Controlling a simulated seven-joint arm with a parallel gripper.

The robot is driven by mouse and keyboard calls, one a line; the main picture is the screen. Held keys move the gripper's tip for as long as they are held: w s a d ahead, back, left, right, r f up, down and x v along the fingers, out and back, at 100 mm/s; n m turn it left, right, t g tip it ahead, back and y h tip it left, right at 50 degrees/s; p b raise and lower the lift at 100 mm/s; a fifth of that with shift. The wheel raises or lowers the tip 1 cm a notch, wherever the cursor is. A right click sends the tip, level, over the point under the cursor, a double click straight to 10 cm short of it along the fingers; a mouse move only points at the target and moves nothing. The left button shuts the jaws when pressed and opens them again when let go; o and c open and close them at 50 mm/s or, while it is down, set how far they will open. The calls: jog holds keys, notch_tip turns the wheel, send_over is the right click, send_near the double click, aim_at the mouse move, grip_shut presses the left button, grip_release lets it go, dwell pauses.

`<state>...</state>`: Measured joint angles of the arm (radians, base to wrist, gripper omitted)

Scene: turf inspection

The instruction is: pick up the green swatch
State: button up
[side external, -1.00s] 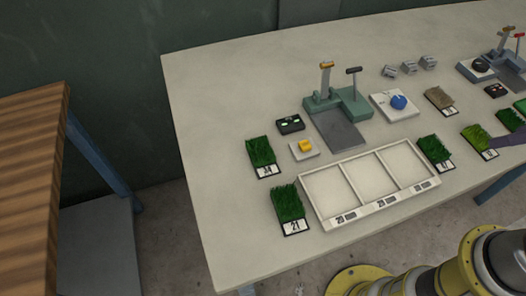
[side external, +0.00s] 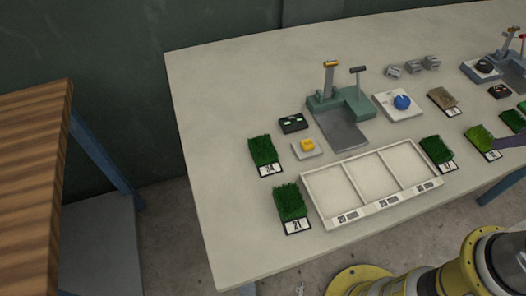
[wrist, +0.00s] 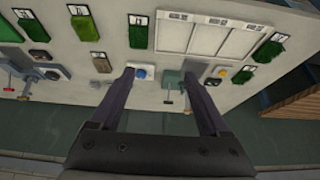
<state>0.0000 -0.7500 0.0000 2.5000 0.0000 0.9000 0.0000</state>
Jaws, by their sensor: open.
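Several green turf swatches lie on the table, so I cannot tell which one the task names. In the side view, swatch 24 (side external: 263,150) and swatch 21 (side external: 290,202) lie left of the tray. A dark green swatch (side external: 436,149) lies just right of it, then a lighter green one (side external: 478,137). The wrist view also shows the lighter one (wrist: 85,25) and the dark one (wrist: 138,34). My gripper (wrist: 158,75) is open and empty above the table. A dark purple piece at the side view's right edge, apparently my finger, overlaps the lighter swatch's surroundings.
A white three-compartment tray (side external: 328,214) stands empty. Behind it are a green-grey stand (side external: 352,102), a white block with a blue knob (side external: 402,102), a yellow piece (side external: 307,145) and a brown swatch (side external: 443,100). The table's left end is clear.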

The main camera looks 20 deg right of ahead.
jog(key=shift+o, duration=0.3)
jog(key=shift+o, duration=1.4)
